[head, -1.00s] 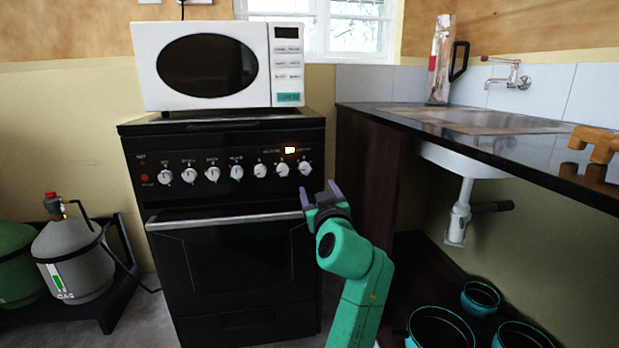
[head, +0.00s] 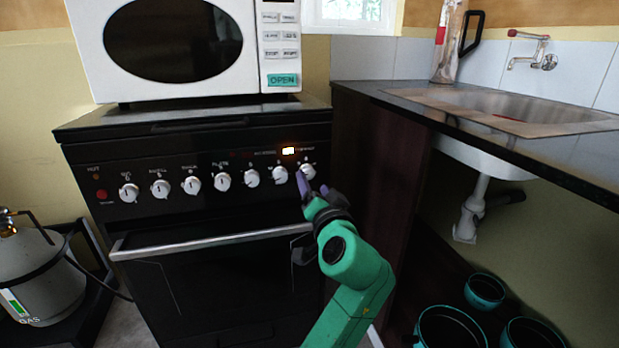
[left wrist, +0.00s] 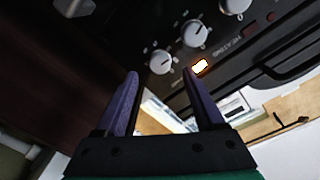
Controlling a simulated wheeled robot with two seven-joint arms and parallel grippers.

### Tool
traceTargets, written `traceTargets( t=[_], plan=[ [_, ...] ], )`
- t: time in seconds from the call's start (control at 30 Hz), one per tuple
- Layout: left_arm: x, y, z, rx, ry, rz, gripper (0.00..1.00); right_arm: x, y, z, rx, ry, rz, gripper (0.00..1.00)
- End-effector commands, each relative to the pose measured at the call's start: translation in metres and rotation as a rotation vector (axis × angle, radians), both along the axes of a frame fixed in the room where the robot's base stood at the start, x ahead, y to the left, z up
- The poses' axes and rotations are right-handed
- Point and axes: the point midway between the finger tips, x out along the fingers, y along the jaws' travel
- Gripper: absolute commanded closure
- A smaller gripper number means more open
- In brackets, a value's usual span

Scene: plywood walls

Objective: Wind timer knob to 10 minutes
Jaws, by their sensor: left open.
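The black stove's control panel (head: 215,172) carries a row of white knobs. The rightmost knob (head: 307,172) sits below the small lit orange display (head: 288,151); the label beside it is too small to read, so I cannot tell for sure that it is the timer. My left gripper (head: 313,189) is open and empty, just in front of this knob, with one purple finger overlapping its left edge. In the left wrist view, the same knob (left wrist: 160,62) lies ahead, between the open fingertips (left wrist: 161,76), apparently not touched. My right gripper is not in view.
A white microwave (head: 283,52) stands on the stove. The oven handle (head: 210,240) runs below the panel. A dark counter with a sink (head: 500,105) is to the right, with teal pots (head: 485,290) below. A gas cylinder (head: 40,275) stands at left.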

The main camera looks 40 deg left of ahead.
Motion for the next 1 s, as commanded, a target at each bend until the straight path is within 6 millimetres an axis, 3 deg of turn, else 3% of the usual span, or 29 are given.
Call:
traceTargets(
  t=[0.2, 0.5, 0.57, 0.7, 1.0],
  plan=[
    [0.024, 0.031, 0.0, 0.001, 0.0, 0.001, 0.29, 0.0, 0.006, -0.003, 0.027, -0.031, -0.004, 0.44],
    [0.028, 0.036, 0.0, -0.001, -0.002, 0.0, 0.29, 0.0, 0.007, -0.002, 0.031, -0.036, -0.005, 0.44],
    [0.028, 0.036, 0.0, -0.001, -0.002, 0.0, 0.48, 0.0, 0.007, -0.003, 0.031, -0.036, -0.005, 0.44],
    [0.028, 0.036, 0.0, -0.001, -0.002, 0.0, 1.0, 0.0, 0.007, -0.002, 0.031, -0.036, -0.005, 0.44],
    [0.028, 0.036, 0.0, -0.002, -0.001, 0.0, 1.0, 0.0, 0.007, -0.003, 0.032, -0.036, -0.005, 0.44]
  ],
)
